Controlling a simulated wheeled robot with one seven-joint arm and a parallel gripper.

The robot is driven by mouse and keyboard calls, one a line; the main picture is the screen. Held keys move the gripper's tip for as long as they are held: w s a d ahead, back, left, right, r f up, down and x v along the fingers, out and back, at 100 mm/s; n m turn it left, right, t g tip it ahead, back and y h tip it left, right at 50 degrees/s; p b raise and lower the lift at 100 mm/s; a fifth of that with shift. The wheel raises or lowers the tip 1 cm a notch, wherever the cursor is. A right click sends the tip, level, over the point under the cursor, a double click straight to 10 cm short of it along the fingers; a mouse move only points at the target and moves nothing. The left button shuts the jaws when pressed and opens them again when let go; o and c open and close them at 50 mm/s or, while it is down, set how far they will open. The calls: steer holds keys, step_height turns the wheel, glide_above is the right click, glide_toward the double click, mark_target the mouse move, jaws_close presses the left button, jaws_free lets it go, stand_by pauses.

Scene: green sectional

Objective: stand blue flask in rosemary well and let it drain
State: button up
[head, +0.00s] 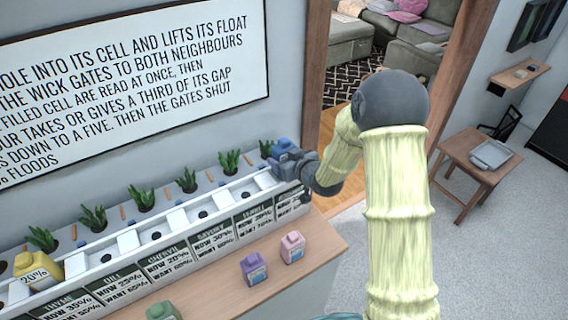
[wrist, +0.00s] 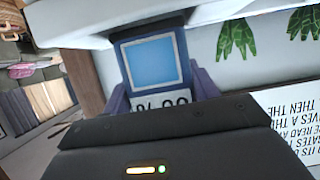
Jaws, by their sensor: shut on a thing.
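The blue flask (head: 281,146) is at the far right end of the white trough (head: 128,242), over or in the last cell. It also shows in the wrist view (wrist: 188,52), with a light blue square face and part of a white label. My gripper (head: 288,160) is shut on it; the gripper's dark body (wrist: 165,138) hides the flask's lower part in the wrist view. I cannot tell whether the flask is seated in a well. The end cell's name is hidden; no rosemary label is readable.
A yellow flask (head: 38,268) marked 20% stands in a left cell. Purple (head: 254,267), pink (head: 292,248) and green (head: 163,311) flasks stand on the wooden counter (head: 222,293) before the trough. Herb plants (head: 186,181) line the back, below a wall sign (head: 130,80).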

steer(key=shift+f, duration=1.3)
steer(key=shift+f, duration=0.15)
steer(key=o, duration=1.1)
steer(key=b+v, duration=0.2)
steer(key=v, duration=1)
steer(key=shift+b, duration=0.3)
steer(key=shift+d, duration=0.1)
